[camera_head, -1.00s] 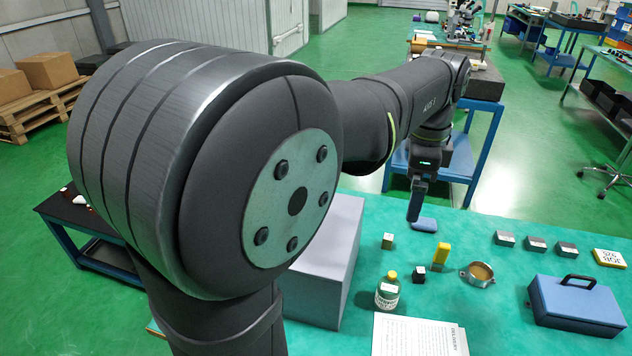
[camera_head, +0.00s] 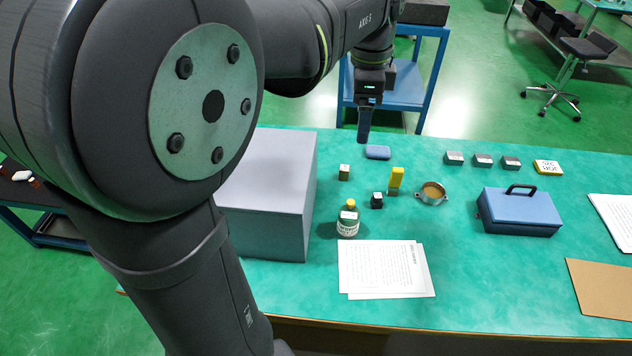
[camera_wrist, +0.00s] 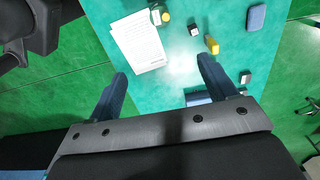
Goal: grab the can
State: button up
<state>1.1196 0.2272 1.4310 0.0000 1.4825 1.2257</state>
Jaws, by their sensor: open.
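I cannot pick out a plain can with certainty. The likeliest is a bottle-like container (camera_head: 348,224) with a white label and yellow cap, upright on the green bench top in the head view. My gripper (camera_head: 364,137) hangs pointing down near the bench's far edge, close to the blue pad (camera_head: 378,152) and well behind the container. In the wrist view, my gripper (camera_wrist: 162,66) has its two fingers wide apart with nothing between them.
Near the container are a yellow block (camera_head: 396,179), a dark cube (camera_head: 377,201) and a round metal dish (camera_head: 431,193). Papers (camera_head: 385,268) lie in front. A grey box (camera_head: 267,195) stands left, a blue case (camera_head: 520,211) right. Several metal blocks (camera_head: 482,160) sit behind.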

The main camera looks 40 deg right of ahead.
aim_at(350, 212)
notch_tip(350, 212, down, 26)
jog(key=n, duration=0.8)
jog(key=shift+w+a+f, duration=0.1)
jog(key=shift+f, duration=3.1)
jog(key=c, duration=1.2)
jog(key=shift+r, duration=0.1)
